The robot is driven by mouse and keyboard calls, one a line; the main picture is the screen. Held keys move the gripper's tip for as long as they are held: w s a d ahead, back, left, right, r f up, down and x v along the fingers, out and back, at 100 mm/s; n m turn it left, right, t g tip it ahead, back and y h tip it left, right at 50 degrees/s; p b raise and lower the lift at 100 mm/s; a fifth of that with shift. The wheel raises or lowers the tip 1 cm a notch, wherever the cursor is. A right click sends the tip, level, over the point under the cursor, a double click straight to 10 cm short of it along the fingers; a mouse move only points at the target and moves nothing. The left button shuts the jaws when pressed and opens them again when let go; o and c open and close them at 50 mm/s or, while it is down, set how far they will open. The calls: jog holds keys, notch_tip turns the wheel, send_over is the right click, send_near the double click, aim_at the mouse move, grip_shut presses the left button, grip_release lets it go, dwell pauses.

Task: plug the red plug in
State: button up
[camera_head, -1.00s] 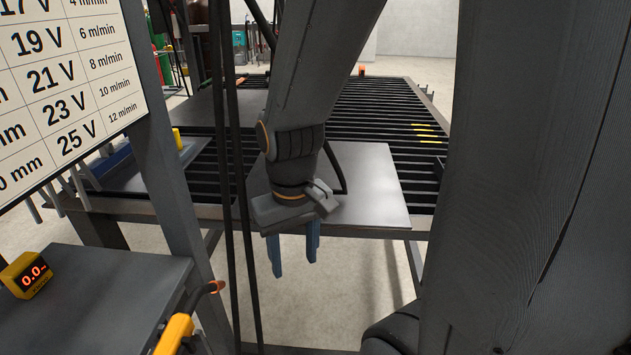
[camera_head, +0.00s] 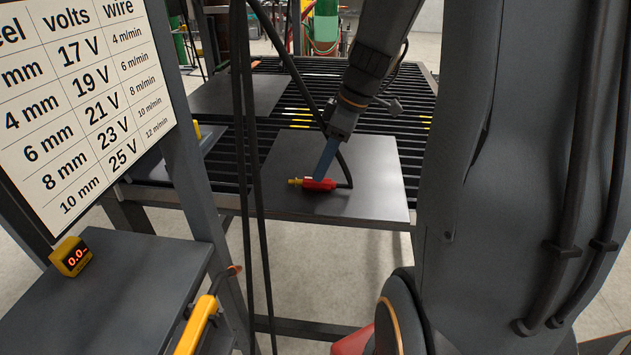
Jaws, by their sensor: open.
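The red plug (camera_head: 326,186) lies on the grey metal plate (camera_head: 380,200) on the slatted table, its brass-coloured tip pointing left. A black cable runs from its right end, up behind my gripper. My gripper (camera_head: 323,170) points down with its blue fingers right at the plug, seen nearly edge-on. The jaws are open. One finger hides the other, and I cannot tell whether they straddle or touch the plug. I cannot make out a socket for the plug.
Black cables (camera_head: 250,150) hang in front of the table's left part. A dark shelf (camera_head: 130,290) at the lower left carries a yellow display box (camera_head: 71,257). A yellow-handled tool (camera_head: 197,325) stands at its edge. A sign (camera_head: 85,95) fills the upper left.

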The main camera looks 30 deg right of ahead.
aim_at(309, 183)
jog(key=shift+w+d+r+n, duration=0.25)
jog(key=shift+w+d+n, duration=0.1)
jog(key=shift+d, duration=0.1)
jog(key=shift+w+d+r+n, duration=0.2)
jog(key=shift+d+n, duration=0.15)
jog(key=shift+d, duration=0.1)
jog(key=shift+t+y, duration=0.3)
jog(key=shift+p+x, duration=1.35)
jog(key=shift+x, duration=2.5)
jog(key=shift+s, duration=0.1)
grip_shut()
